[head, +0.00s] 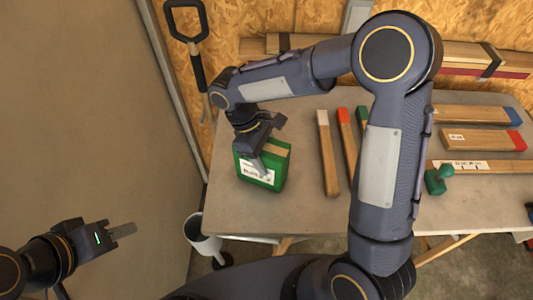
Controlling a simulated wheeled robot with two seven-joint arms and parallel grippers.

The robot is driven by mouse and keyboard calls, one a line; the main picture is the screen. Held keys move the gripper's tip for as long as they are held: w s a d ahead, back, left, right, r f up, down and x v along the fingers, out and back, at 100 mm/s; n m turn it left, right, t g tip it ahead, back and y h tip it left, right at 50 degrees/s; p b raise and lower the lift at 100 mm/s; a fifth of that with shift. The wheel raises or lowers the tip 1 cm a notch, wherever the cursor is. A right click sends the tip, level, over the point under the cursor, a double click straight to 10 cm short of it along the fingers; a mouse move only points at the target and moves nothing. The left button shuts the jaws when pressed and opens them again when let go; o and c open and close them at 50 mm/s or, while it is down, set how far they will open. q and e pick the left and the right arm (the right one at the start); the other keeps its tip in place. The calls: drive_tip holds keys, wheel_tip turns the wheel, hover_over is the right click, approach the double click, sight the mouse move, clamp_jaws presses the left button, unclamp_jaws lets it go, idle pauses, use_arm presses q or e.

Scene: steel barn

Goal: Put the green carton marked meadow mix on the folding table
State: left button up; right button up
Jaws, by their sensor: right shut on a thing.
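The green carton (261,184) has a white label and stands at the left part of the folding table (305,208), near its front edge. The label's print is too small to read for certain. My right gripper (262,150) is shut on the carton from above, with one finger against its label side. Whether the carton's bottom touches the tabletop cannot be told. My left gripper (122,231) is off to the left of the table, away from the carton; only one edge of its fingers shows clearly.
Several wooden pieces with coloured ends lie on the table, including a white-ended one (328,160) right of the carton. A green knobbed object (437,180) is further right. A white bucket (203,238) stands on the floor below the left front corner. A shovel (196,60) hangs behind.

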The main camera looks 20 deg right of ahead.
drive_tip(key=shift+f, duration=0.15)
drive_tip(key=o, duration=1.4)
drive_tip(key=shift+f, duration=0.1)
